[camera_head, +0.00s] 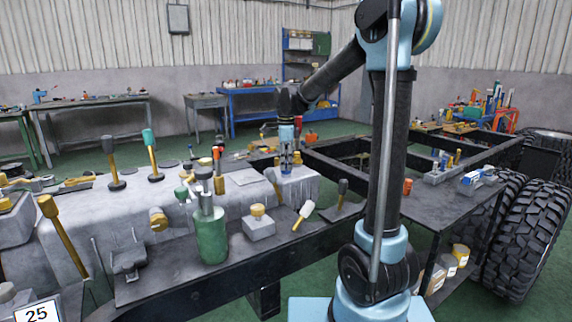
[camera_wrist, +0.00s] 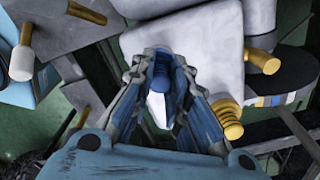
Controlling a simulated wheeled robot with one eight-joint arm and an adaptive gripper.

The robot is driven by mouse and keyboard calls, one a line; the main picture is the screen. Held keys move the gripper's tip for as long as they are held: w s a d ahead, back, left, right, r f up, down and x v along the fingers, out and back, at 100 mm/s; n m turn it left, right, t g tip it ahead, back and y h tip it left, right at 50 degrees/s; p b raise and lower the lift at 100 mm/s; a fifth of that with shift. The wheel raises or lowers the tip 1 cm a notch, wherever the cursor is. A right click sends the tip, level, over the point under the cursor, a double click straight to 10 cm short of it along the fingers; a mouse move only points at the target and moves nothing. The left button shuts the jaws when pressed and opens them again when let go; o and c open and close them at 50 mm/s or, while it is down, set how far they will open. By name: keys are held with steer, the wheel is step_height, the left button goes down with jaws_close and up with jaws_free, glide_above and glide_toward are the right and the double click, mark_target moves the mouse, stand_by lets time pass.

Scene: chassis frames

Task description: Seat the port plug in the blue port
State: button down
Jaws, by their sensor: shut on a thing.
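My gripper (camera_head: 290,160) points down over the right end of the long grey block in the head view. In the wrist view its fingers (camera_wrist: 160,72) are closed around a dark blue rounded piece, which I take to be the port plug (camera_wrist: 161,77). The plug lies between the fingertips, in front of a pale grey block face. A white patch shows below it between the fingers; I cannot tell if it belongs to the plug. I cannot make out the blue port apart from the blue piece, and cannot tell whether the plug touches the block.
Brass fittings (camera_wrist: 263,61) stick out of the pale block, with a ribbed one (camera_wrist: 228,122) near the right finger. Black chassis rails surround the block.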

steer(key=c, duration=1.6)
jaws_free()
steer(key=shift+o, duration=0.2)
step_height(320, 180, up, 12)
steer(key=s+d+f+n+t, duration=0.1)
steer(key=s+d+f+n, duration=0.25)
steer(key=s+d, duration=0.4)
steer(key=s+d+f+n, duration=0.3)
steer(key=s+d+n, duration=0.25)
steer(key=s, duration=0.25)
steer(key=s+d+f+n, duration=0.4)
steer(key=s+f, duration=0.4)
steer(key=s+d+f+n+t, duration=0.1)
steer(key=s+d+f+n, duration=0.3)
steer(key=s+f, duration=0.4)
steer(key=shift+s+d+f+n, duration=0.15)
steer(key=shift+f+n, duration=0.15)
steer(key=shift+f, duration=0.35)
